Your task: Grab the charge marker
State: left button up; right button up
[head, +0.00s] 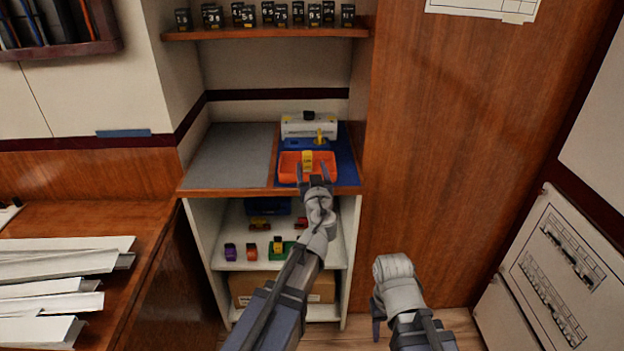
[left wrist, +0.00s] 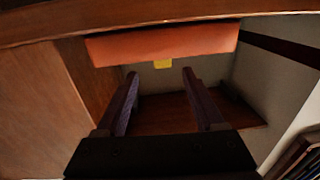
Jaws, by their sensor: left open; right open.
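A small yellow piece (head: 307,158) stands upright in the orange tray (head: 284,172) at the front of the cabinet's middle shelf. It seems to be the charge marker, but I cannot read any label on it. My left gripper (head: 311,168) is open and empty at the tray's front, with its fingers pointing toward the yellow piece. In the left wrist view the yellow piece (left wrist: 163,64) shows beyond and between the open fingertips (left wrist: 160,75), by the orange tray edge (left wrist: 160,45). My right gripper (head: 377,322) hangs low, away from the cabinet, partly hidden by its wrist.
A blue tray (head: 293,144) with another yellow piece (head: 319,134) lies behind, before a white device (head: 297,129). A grey mat (head: 232,155) leaves the shelf's left half free. Black numbered blocks (head: 212,16) line the upper shelf; small coloured pieces (head: 230,252) sit on the shelf below.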

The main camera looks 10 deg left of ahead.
aim_at(308, 157)
pick_arm(q)
jog(key=shift+x, duration=4)
jog(key=shift+s+a, duration=0.2)
grip_shut()
